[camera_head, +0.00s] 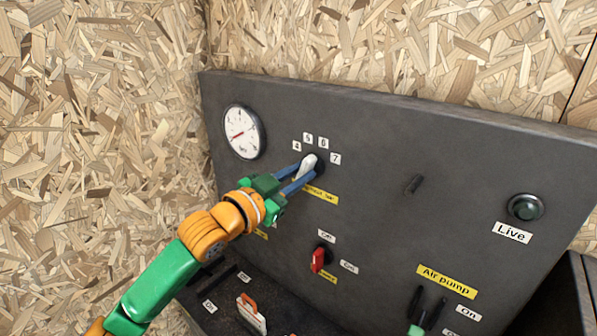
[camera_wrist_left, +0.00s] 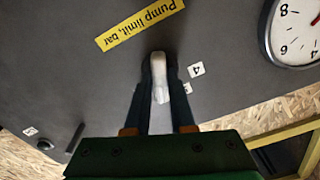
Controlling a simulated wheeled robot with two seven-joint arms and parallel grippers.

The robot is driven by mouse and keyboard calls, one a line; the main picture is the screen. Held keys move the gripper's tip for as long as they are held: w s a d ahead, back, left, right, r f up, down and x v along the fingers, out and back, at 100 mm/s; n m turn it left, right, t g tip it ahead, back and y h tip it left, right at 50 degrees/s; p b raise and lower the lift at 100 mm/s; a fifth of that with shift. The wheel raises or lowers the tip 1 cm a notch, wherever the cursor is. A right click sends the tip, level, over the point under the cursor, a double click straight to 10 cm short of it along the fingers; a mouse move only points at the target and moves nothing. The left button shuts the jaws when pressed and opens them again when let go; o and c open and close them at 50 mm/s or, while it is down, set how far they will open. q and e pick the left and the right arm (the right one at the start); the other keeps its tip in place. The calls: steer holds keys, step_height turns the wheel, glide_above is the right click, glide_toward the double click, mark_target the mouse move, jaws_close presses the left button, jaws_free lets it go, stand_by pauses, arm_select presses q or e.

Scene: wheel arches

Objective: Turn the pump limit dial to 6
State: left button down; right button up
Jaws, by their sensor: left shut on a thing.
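The pump limit dial has a white knob (camera_head: 308,163) on the grey panel, with labels 4, 5, 6 and 7 arced above it. My left gripper (camera_head: 305,173) is shut on the knob, with one blue finger along each side. The knob's upper end tilts to the upper right in the head view, roughly toward the 5 and 6 labels; its exact setting is unclear. In the left wrist view the knob (camera_wrist_left: 159,78) shows between the fingers, beside the 4 label, and another label is partly hidden by a finger.
A round gauge (camera_head: 243,132) with a red needle is left of the dial. A red switch (camera_head: 318,260) is below, and an orange-handled switch (camera_head: 250,314) is lower left. The Air pump label (camera_head: 446,281) and a round Live lamp (camera_head: 525,207) are at right. Chipboard walls stand behind.

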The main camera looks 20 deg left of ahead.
stand_by(0.5)
arm_select(q)
steer(key=c, duration=0.8)
jaws_free()
steer(key=shift+w, duration=0.1)
steer(key=shift+o, duration=0.2)
steer(key=b+v, duration=0.3)
steer(key=v, duration=0.4)
steer(key=shift+b, duration=0.3)
